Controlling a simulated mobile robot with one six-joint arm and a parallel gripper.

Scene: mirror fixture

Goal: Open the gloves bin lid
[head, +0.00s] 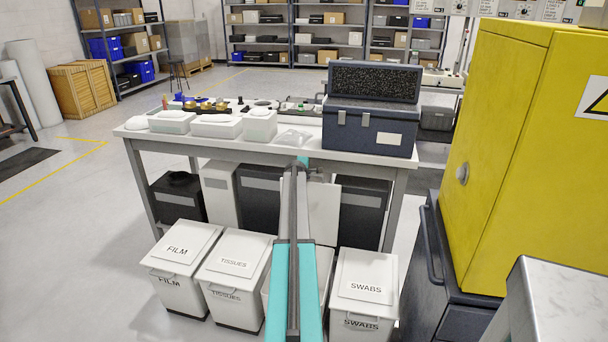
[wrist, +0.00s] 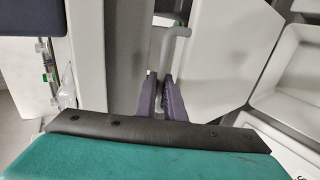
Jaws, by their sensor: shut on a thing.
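The third bin (head: 266,290) in the front row, between the tissues and swabs bins, is mostly hidden behind my arm; no label on it is readable. Its white lid (head: 324,212) stands raised at the back, close to upright, and also shows in the wrist view (wrist: 232,55). The lid has a pale grey bar handle (wrist: 180,32). My gripper (wrist: 164,85) is shut on this handle, its purple fingers around its lower end. In the head view my arm hides the fingers. A white rimmed opening (wrist: 262,100) shows to the right in the wrist view.
The film bin (head: 184,252), tissues bin (head: 235,265) and swabs bin (head: 365,290) have their lids down. A workbench (head: 270,154) with a dark case (head: 365,128) stands behind and above. A yellow cabinet (head: 510,140) is close on the right.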

